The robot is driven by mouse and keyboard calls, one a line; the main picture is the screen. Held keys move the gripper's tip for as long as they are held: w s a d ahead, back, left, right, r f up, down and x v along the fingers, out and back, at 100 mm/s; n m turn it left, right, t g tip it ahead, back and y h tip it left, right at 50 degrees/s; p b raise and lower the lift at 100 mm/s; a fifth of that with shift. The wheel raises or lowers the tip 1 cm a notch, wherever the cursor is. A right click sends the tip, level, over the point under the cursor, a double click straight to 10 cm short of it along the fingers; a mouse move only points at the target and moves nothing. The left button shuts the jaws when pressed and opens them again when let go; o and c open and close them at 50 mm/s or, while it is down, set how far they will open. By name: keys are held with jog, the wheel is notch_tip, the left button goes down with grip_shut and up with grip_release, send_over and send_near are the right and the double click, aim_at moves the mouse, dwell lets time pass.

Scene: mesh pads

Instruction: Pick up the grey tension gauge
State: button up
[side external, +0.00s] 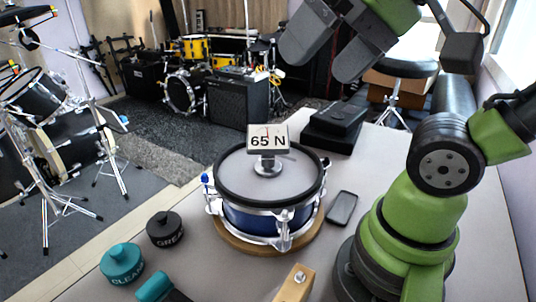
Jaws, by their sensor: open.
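The grey tension gauge (267,163) stands upright on the drum's mesh head, with a round foot and a white display reading "65 N". The drum (252,222) has a blue shell, a black hoop and chrome lugs. It sits on a round wooden board (238,245). My gripper (318,66) is open and empty, above and to the right of the gauge in the picture, well clear of it. Its two dark grey fingers point down and to the left.
On the grey table are a black pot (165,230), a teal pot (122,264), a teal-ended item (158,287), a wooden block (296,284), a dark flat slab (342,208) and a black box (333,126). Drum kits and an amplifier (238,102) stand on the floor beyond.

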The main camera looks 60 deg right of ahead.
aim_at(268, 146)
jog(key=d+f+n+g+h, duration=0.3)
jog(key=d+n+g+h, duration=0.3)
jog(key=n+h, duration=0.65)
jog(key=w+a+r+n+t+h, duration=0.45)
jog(key=w+a+n+t, duration=0.35)
jog(key=n, duration=0.9)
jog(key=shift+m+t, duration=0.35)
jog(key=shift+t, duration=0.05)
jog(key=f, duration=0.6)
jog(key=d+f, duration=0.1)
jog(key=f, duration=1.3)
jog(key=shift+s+d, duration=0.2)
jog(key=shift+s, duration=0.15)
jog(key=shift+f+x, duration=0.15)
jog(key=shift+x, duration=2.3)
jog(key=shift+f+x, duration=0.15)
jog(key=shift+x, duration=2.3)
jog(key=shift+c, duration=0.2)
